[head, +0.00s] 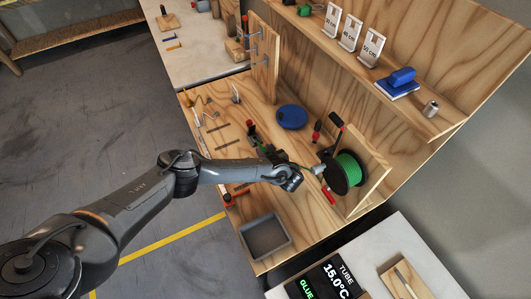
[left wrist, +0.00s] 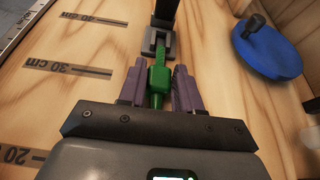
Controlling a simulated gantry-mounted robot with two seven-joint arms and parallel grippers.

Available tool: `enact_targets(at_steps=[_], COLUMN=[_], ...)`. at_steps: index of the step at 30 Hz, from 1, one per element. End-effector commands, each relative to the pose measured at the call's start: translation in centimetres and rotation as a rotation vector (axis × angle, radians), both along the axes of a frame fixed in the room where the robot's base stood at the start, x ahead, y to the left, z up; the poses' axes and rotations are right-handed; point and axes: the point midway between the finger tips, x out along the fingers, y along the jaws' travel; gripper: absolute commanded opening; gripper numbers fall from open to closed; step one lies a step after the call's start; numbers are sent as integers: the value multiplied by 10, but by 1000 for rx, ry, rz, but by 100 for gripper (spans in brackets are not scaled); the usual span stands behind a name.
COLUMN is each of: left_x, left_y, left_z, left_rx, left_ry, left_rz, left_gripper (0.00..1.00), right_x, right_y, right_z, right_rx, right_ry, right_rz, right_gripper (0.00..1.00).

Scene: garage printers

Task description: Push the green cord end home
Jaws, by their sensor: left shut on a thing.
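My left gripper (head: 266,152) is over the wooden workboard, and its purple fingers (left wrist: 158,78) are shut on the green cord end (left wrist: 158,72) in the left wrist view. The cord end's narrow tip points at a grey block with a slot (left wrist: 157,43), with a dark upright part behind it. The tip is at or very close to the slot; I cannot tell how deep it sits. In the head view a black-sided spool of green cord (head: 348,170) stands to the right of my gripper. My right gripper is not in view.
A blue disc with a knob (head: 291,116) lies behind the gripper; it also shows in the left wrist view (left wrist: 268,48). A grey tray (head: 242,222) sits at the board's front. Length marks (left wrist: 68,69) are on the left. A shelf (head: 446,120) runs along the back.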

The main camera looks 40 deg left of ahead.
Motion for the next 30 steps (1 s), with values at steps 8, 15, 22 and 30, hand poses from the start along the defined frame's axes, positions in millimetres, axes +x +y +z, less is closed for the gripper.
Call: enact_targets(at_steps=[8, 15, 22, 30], left_x=[-2, -4, -7, -8], left_y=[2, 2, 0, -2], left_z=[-7, -8, -7, -7], left_rx=[-2, -2, -4, -7], left_ry=[9, 12, 14, 14], left_rz=[-3, -4, -9, -12], left_gripper=[0, 0, 0, 0], right_x=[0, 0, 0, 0], right_y=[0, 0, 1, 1], right_z=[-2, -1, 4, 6], right_rx=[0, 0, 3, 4], right_ry=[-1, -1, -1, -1], right_rz=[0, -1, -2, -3], right_gripper=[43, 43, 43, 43])
